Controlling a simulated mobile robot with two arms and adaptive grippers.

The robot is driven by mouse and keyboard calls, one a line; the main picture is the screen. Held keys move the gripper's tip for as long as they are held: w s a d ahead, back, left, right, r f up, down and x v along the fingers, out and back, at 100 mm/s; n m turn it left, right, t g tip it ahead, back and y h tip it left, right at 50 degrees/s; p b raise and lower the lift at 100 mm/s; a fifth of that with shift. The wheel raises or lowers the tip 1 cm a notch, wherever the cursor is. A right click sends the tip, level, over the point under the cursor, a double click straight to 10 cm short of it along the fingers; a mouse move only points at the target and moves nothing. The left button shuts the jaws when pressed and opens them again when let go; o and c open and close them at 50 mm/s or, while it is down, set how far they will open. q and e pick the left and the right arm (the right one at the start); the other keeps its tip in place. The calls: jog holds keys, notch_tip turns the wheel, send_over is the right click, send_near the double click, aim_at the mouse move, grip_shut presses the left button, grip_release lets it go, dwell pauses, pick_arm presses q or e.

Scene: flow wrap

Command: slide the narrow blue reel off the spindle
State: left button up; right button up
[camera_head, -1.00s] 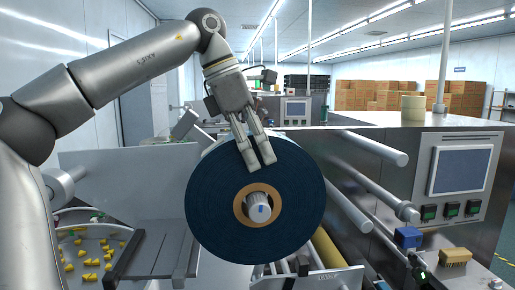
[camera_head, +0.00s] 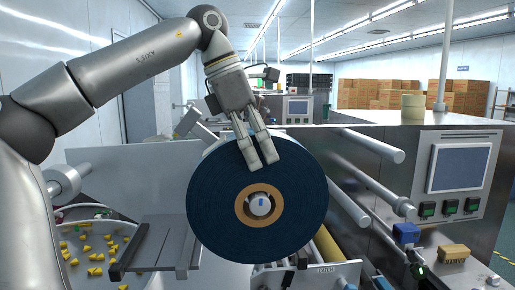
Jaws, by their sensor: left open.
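The blue reel (camera_head: 222,215) faces me in the middle of the head view, a dark blue disc with a brown core (camera_head: 243,207). It sits around the grey spindle (camera_head: 260,204), whose end shows inside the core. My left gripper (camera_head: 257,163) comes down from above, with its fingertips in front of the upper part of the reel's face. Its fingers are slightly apart, with nothing seen between them. I cannot tell whether they touch the reel. The reel hides most of what lies behind it. My right gripper is not in view.
Bare rollers (camera_head: 371,146) stick out of the machine at right, near a control panel (camera_head: 459,167) with green buttons. A blue block (camera_head: 406,233) and a yellow brush-like block (camera_head: 453,252) lie low at right. A bowl with yellow pieces (camera_head: 97,257) is at lower left.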

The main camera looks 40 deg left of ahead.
pick_arm(q)
jog(key=v, duration=1.2)
dwell(0.7)
